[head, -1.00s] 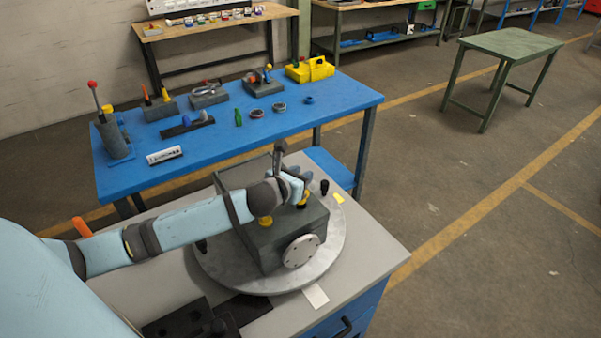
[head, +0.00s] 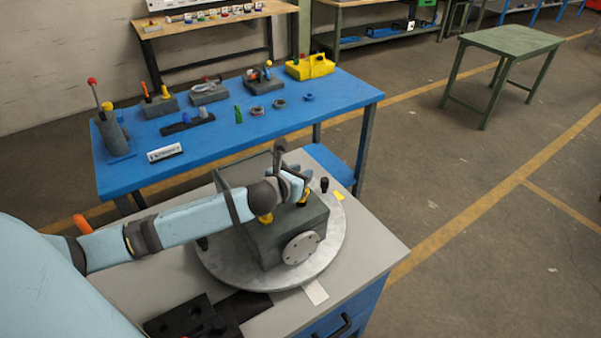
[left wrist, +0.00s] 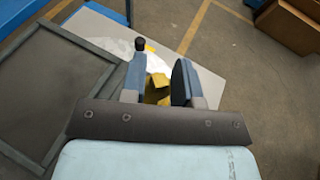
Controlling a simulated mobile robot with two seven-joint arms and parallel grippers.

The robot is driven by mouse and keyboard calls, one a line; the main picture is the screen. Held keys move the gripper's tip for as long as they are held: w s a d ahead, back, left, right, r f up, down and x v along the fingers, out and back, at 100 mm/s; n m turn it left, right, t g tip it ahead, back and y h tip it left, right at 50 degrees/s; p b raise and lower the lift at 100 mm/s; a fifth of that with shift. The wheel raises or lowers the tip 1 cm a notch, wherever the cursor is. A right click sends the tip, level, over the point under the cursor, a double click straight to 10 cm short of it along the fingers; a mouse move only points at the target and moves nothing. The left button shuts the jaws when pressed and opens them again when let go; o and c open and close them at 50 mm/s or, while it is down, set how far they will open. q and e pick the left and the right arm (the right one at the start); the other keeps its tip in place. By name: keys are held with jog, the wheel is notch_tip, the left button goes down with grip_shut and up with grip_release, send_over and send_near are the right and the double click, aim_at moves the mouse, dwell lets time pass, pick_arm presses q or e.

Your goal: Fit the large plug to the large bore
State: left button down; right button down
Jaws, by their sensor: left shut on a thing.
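A dark grey housing (head: 266,243) with an open, upright lid stands on a round metal turntable (head: 335,262). My left gripper (head: 302,192) is over the top of the housing, pointing down. It is shut on a yellow plug, which shows between the fingers in the left wrist view (left wrist: 158,84). In the head view a yellow part (head: 303,203) shows just below the fingertips, at the housing top. Another yellow part (head: 265,217) shows beside my wrist. The large bore is hidden, and I cannot tell whether the plug touches it. My right gripper is out of view.
A black knob (head: 324,185) stands behind the housing, near a yellow tag (head: 339,195). A round flange (head: 301,248) is on the housing's front. Black blocks (head: 190,318) lie at the worktop's front left. A blue bench (head: 240,135) with several parts stands behind.

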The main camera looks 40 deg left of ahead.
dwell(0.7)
pick_arm(q)
jog(key=shift+p, duration=0.35)
jog(key=shift+p, duration=0.35)
dwell(0.4)
jog(key=shift+f+b, duration=1)
jog(key=shift+f, duration=1)
jog(key=shift+r, duration=0.15)
jog(key=shift+r+p, duration=0.85)
jog(key=shift+p, duration=0.3)
jog(key=shift+r+p, duration=0.3)
jog(key=shift+r, duration=0.35)
jog(key=shift+f+b, duration=0.8)
jog(key=shift+f, duration=0.85)
dwell(0.4)
